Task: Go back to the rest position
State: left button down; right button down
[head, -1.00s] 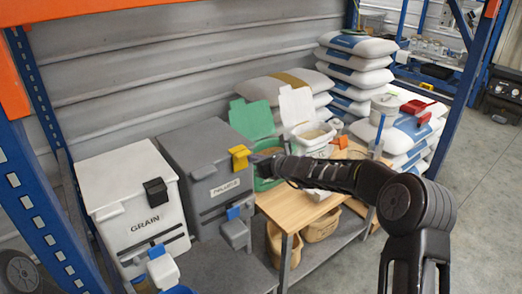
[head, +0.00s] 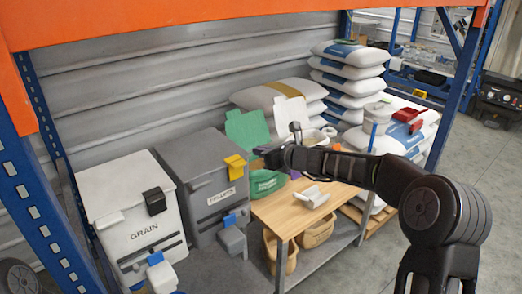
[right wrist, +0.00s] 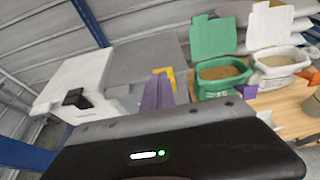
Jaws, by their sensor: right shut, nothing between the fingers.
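My right arm comes in from the right in the head view and reaches left across the wooden bench top. Its gripper (head: 264,153) is above the green tub (head: 266,182), to the right of the grey pellets bin's yellow latch (head: 235,166). It is shut and holds nothing. Its fingertips are small and hard to make out. In the right wrist view the dark gripper body fills the bottom, with the green tub (right wrist: 221,78) and white tub (right wrist: 280,68) beyond, both open and holding brown material. My left gripper is in neither view.
The white grain bin (head: 130,215) and grey pellets bin (head: 195,185) stand left. A white scoop-like piece (head: 312,196) lies on the wooden bench top (head: 275,212). Stacked sacks (head: 345,72) stand behind. An orange shelf beam (head: 200,22) crosses above. Open floor (head: 490,165) lies right.

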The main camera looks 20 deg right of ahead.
jog(key=s+a+f+n+g+h, duration=0.1)
jog(key=s+f+n+g, duration=0.1)
jog(key=s+f+n, duration=0.55)
jog(key=s+a+f+n+g+h, duration=0.1)
jog(key=s+f+n+g, duration=0.2)
jog(key=f, duration=0.8)
jog(key=s+a+f+n+g+h, duration=0.1)
jog(key=s+f+n, duration=0.45)
jog(key=f, duration=0.35)
jog(key=s+a+f+n+g, duration=0.2)
jog(key=s+a+f+n, duration=0.2)
jog(key=s, duration=0.7)
jog(key=s+a+f+n+g+y, duration=0.1)
jog(key=s+f+n, duration=0.4)
jog(key=s, duration=0.6)
jog(key=s+a+f+n+g, duration=0.3)
jog(key=s+a+f, duration=0.3)
jog(key=s, duration=0.5)
jog(key=shift+a+f+n+y, duration=0.2)
jog(key=shift+a+n+y, duration=0.15)
jog(key=shift+n, duration=0.55)
